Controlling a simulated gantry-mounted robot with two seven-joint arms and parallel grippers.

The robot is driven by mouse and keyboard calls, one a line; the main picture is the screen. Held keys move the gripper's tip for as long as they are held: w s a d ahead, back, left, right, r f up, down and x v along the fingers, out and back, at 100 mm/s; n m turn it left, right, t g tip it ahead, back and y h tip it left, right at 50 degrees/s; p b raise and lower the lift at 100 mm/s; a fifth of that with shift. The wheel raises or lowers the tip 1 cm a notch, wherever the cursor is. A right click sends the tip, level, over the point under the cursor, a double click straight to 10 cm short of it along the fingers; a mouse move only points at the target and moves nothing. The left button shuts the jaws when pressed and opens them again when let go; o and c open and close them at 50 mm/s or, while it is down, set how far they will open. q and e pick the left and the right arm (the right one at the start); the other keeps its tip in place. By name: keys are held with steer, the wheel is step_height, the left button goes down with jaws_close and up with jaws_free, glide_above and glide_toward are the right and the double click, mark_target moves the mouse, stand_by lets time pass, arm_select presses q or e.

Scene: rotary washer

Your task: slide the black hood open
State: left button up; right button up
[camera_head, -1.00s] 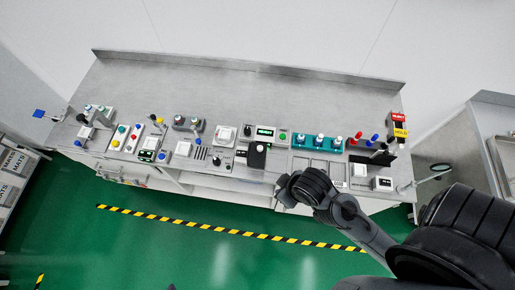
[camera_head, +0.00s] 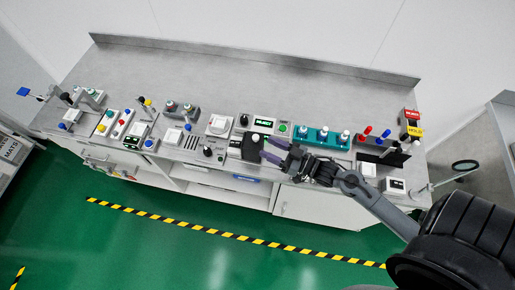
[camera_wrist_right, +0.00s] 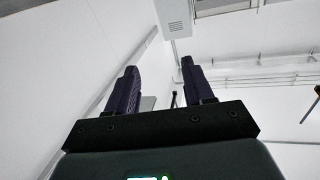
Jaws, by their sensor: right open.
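The black hood (camera_head: 250,148) sits on the washer's control area near the middle of the bench front in the head view, with a pale round knob (camera_head: 256,138) on it. My right gripper (camera_head: 265,149) is just to the right of the hood. Its two purple-grey fingers are apart and point left toward the hood and knob. I cannot tell whether they touch it. In the right wrist view the fingers (camera_wrist_right: 158,70) are spread, with only wall and ceiling between and beyond them; the hood does not show there. My left gripper is not in view.
A green-lit display (camera_head: 263,123) and a green button (camera_head: 283,128) are behind the hood. A teal block with white-topped knobs (camera_head: 321,137) stands right of it. A white square switch (camera_head: 219,125) and a slotted panel (camera_head: 193,143) are to its left. The back of the bench (camera_head: 240,80) is clear.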

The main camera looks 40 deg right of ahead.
steer(key=n+b, duration=0.1)
steer(key=b, duration=0.5)
glide_toward(256, 137)
steer(key=x, duration=1)
steer(key=shift+f, duration=0.1)
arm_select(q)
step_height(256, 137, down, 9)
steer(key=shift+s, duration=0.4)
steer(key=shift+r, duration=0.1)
arm_select(e)
steer(key=shift+c, duration=0.5)
steer(key=shift+c, duration=1.1)
jaws_close()
